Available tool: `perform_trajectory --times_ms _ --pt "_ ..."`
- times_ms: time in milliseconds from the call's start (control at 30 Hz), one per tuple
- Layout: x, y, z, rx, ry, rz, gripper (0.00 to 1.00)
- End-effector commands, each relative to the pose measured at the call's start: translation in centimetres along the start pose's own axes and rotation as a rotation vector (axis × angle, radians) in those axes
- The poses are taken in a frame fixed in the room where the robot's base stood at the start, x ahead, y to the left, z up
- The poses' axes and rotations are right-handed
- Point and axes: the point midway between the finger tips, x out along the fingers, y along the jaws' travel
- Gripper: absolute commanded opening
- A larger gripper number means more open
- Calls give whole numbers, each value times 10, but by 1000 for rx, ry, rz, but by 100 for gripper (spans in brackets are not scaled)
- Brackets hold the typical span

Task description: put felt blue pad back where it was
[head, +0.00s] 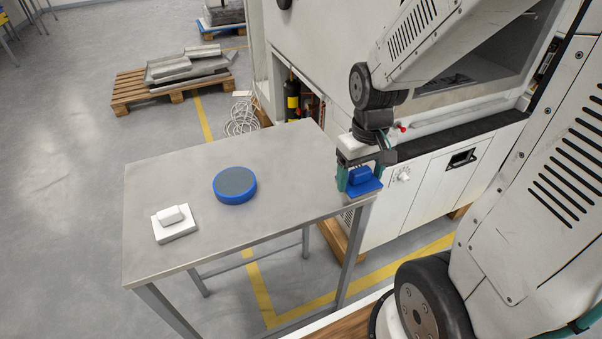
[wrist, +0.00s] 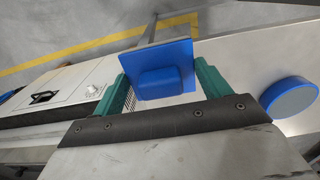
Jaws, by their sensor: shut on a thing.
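The felt blue pad (head: 363,185) is a flat blue square with a raised blue block on top. My gripper (head: 358,176) is shut on that block, with one green finger on each side. The wrist view shows the pad (wrist: 163,72) between the fingers of my gripper (wrist: 163,80). In the head view it is at the right end of the grey metal table (head: 285,155), by the front right corner. I cannot tell whether its underside touches the table.
A round blue disc with a grey top (head: 235,185) sits mid-table. It also shows in the wrist view (wrist: 289,98). A white pad with a raised block (head: 174,223) lies at the table's left. A white machine (head: 440,175) stands beyond the table's right end. The back of the tabletop is clear.

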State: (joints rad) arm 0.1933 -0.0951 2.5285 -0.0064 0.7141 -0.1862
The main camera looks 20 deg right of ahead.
Motion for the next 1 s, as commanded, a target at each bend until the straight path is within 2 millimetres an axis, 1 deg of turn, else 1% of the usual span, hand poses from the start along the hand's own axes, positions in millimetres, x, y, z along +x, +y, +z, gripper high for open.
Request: perform_trajectory --times_ms 33,200,300,400,500,667,733,767,800,900,967,1000 --pt "2 -10 -11 -9 -1 0 55" --pt "6 -42 -45 -7 -2 0 55" --pt "8 -59 -63 -7 -1 0 55" --pt "10 -72 -77 -5 0 0 55" --pt "10 -80 -86 -5 0 0 55" --pt "11 -85 -92 -3 2 0 55" --pt "12 -91 -98 -5 1 0 55" --pt "14 -93 -100 -5 -1 0 55" --pt "22 -92 -98 -3 -3 0 55" --pt "39 -91 -98 -3 -2 0 55" --pt "46 -91 -98 -3 -1 0 55" --pt "47 -91 -98 -2 1 0 51"
